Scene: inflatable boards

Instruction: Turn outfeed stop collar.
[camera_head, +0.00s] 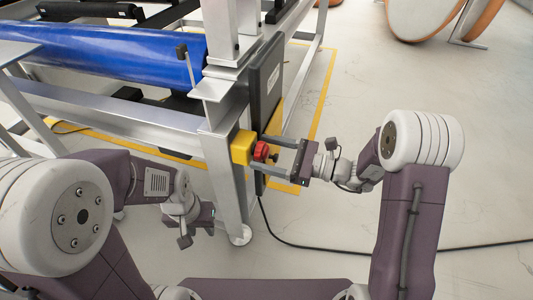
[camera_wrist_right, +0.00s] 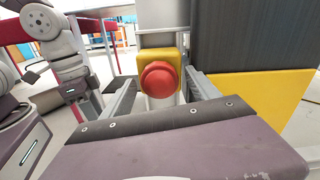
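A red round stop button (camera_head: 261,151) sits on a yellow box (camera_head: 243,148) fixed to the metal frame's corner post. In the right wrist view the red button (camera_wrist_right: 160,79) faces me on its yellow housing (camera_wrist_right: 171,54). I cannot make out a separate collar. My right gripper (camera_head: 257,153) is open, with one finger on each side of the button. In the right wrist view its fingers (camera_wrist_right: 163,82) flank the button, with narrow gaps visible. My left gripper (camera_head: 197,236) hangs low, left of the post's foot, empty, its fingertips apart.
A metal frame (camera_head: 105,120) with a blue roll (camera_head: 110,57) fills the left. A dark panel (camera_head: 267,82) stands right behind the button. A black cable (camera_head: 340,249) crosses the floor. Yellow lines mark the floor, which is open on the right.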

